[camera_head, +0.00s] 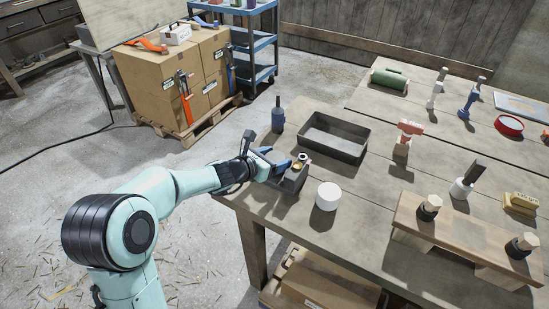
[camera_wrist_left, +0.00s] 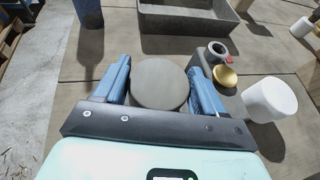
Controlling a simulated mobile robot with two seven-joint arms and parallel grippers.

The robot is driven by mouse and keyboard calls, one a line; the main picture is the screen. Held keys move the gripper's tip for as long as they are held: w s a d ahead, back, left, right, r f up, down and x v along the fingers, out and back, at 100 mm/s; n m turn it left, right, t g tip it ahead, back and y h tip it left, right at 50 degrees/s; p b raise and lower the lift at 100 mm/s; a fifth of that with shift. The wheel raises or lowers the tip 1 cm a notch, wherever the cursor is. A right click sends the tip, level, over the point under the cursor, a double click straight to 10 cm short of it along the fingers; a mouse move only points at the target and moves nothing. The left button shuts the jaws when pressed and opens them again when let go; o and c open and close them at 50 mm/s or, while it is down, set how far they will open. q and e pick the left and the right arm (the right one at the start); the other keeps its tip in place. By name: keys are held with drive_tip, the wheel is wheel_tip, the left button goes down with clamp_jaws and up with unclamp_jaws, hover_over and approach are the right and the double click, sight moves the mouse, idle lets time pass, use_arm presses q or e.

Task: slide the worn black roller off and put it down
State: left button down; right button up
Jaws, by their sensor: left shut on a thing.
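My left gripper (camera_head: 277,163) is at the near left part of the workbench, beside a small dark fixture (camera_head: 292,182). In the left wrist view its two blue fingers (camera_wrist_left: 160,88) are closed on the sides of a round, dark grey roller (camera_wrist_left: 160,82), seen end-on. In the head view the fingers mostly hide this roller. The fixture, with a dark ring (camera_wrist_left: 217,50) and a brass knob (camera_wrist_left: 225,77), is just right of the fingers. I cannot tell whether the roller is still on a spindle. A white roller (camera_head: 328,196) stands to the right. My right gripper is not in view.
A dark open tray (camera_head: 335,152) lies behind the gripper, with a dark bottle (camera_head: 278,117) to its left. A wooden stand (camera_head: 455,236) with two black-collared pegs is at right. Bare bench top (camera_head: 375,185) lies between the white roller and a red-topped tool (camera_head: 409,129).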

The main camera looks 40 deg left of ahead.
sight(274, 158)
use_arm(q)
drive_tip(key=shift+r+p, duration=2.5)
drive_tip(key=shift+r, duration=0.5)
